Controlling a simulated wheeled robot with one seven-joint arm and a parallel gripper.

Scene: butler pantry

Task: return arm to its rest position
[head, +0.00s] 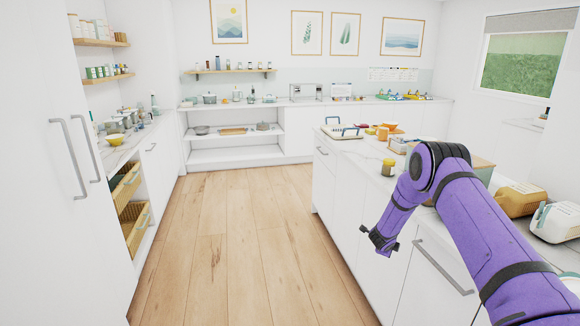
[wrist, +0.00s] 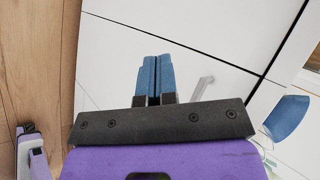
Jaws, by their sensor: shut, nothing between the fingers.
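My purple arm reaches in from the right in the head view, bent at a black joint, its forearm hanging down to the left. My gripper (head: 379,240) is in front of the white island cabinets (head: 345,205), below the countertop and above the floor. In the wrist view my gripper (wrist: 155,78) shows two blue fingers pressed together with nothing between them. White cabinet fronts and a grey handle (wrist: 202,88) lie beyond the fingers.
Two drawers with baskets (head: 126,188) stand open at left. The wooden floor (head: 235,240) between is clear.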

